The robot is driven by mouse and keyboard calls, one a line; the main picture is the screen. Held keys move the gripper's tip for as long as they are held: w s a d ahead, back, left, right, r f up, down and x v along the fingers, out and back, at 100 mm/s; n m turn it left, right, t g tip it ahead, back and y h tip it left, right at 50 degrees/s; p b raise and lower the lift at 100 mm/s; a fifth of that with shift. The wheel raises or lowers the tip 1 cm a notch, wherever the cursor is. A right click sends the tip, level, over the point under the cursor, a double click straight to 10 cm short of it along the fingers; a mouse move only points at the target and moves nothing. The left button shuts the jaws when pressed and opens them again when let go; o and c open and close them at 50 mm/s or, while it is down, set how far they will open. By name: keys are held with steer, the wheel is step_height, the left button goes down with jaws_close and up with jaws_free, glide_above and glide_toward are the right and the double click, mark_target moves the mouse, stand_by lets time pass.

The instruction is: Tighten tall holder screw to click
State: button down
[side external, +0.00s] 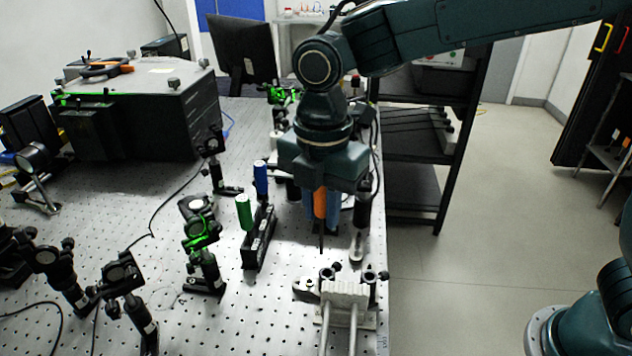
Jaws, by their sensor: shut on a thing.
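My gripper (321,208) points down over the right side of the optical bench. It is shut on an orange-handled screwdriver (320,203), whose thin dark shaft points straight down. The shaft tip ends behind a pale metal block (345,291) with black knobs and two rods; I cannot tell whether the tip touches anything. A dark post with a silver foot (357,256) stands just right of the screwdriver. I cannot tell which mount is the tall holder, and its screw is too small to make out.
A black rack (258,243) left of my gripper holds a green-handled tool (244,211) and a blue-handled tool (261,178). Several optic mounts, one lit green (201,232), stand further left. A large dark box (140,110) fills the back left. The bench edge is close on the right.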

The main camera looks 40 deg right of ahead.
steer(key=s+d, duration=0.4)
steer(key=d, duration=0.3)
steer(key=shift+s+f, duration=0.2)
steer(key=shift+s, duration=0.05)
steer(key=shift+f, duration=0.2)
steer(key=shift+f, duration=2.2)
steer(key=shift+f, duration=0.8)
